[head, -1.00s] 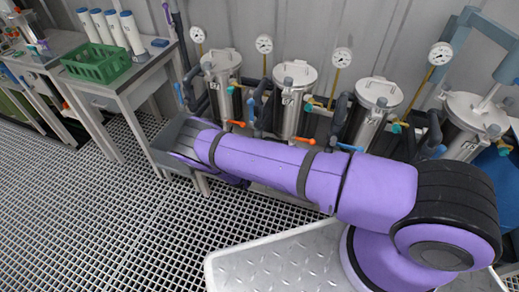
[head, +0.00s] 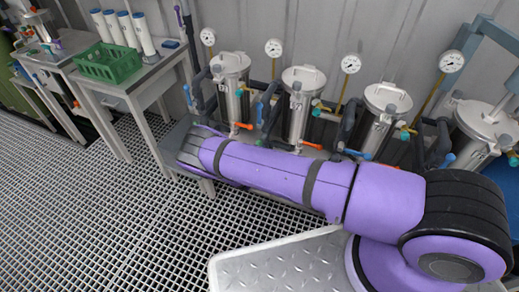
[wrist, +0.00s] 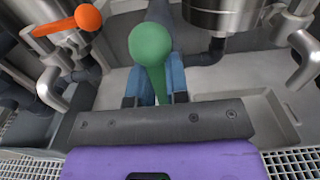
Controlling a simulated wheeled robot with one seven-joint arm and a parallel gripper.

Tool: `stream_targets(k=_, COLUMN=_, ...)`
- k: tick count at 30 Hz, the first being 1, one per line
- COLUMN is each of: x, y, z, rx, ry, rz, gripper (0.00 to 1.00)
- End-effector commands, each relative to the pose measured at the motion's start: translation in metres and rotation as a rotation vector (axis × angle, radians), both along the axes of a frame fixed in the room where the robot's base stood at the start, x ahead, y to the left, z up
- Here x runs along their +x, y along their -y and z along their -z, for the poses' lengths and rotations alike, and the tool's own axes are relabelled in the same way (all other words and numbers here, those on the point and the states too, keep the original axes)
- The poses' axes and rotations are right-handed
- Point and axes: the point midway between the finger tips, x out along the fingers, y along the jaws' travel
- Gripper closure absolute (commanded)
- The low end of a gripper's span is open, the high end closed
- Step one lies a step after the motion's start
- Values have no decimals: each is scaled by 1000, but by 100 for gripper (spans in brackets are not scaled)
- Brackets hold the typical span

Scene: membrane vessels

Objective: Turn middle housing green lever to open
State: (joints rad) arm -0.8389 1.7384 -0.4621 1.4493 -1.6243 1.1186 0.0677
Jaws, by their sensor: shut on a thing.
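A green lever with a round knob (wrist: 150,46) stands between the blue fingers of my gripper (wrist: 157,82) in the wrist view. The fingers are shut on the lever's stem, below the knob. In the head view my purple arm reaches left along the front of the row of steel housings, and my gripper and the held lever are hidden there. The housings include one at the left (head: 231,80), one beside it (head: 300,95) and one further right (head: 383,110). The wrist view shows part of a steel housing (wrist: 222,18) behind and right of the lever.
An orange-knobbed lever (wrist: 88,17) is left of my gripper in the wrist view. Pipes and gauges (head: 274,47) line the wall. A green basket (head: 108,62) stands on a table at the left. Open grating floor (head: 90,220) lies in front.

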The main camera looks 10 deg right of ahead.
Motion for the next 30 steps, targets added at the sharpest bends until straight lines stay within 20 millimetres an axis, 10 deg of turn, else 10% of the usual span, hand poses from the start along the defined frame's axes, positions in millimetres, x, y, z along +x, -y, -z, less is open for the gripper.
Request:
stream_targets(k=2, x=-1, y=-2, z=1, rx=0, ry=-5, rz=-4, gripper=100)
stream_targets(k=6, x=-1, y=-2, z=1, rx=-1, ry=-4, rz=-4, gripper=58)
stream_targets(k=17, x=-4, y=-4, z=1, rx=0, ry=-2, rz=-2, gripper=58)
stream_targets(k=30, x=-62, y=-47, z=0, rx=0, ry=-3, rz=-5, gripper=58)
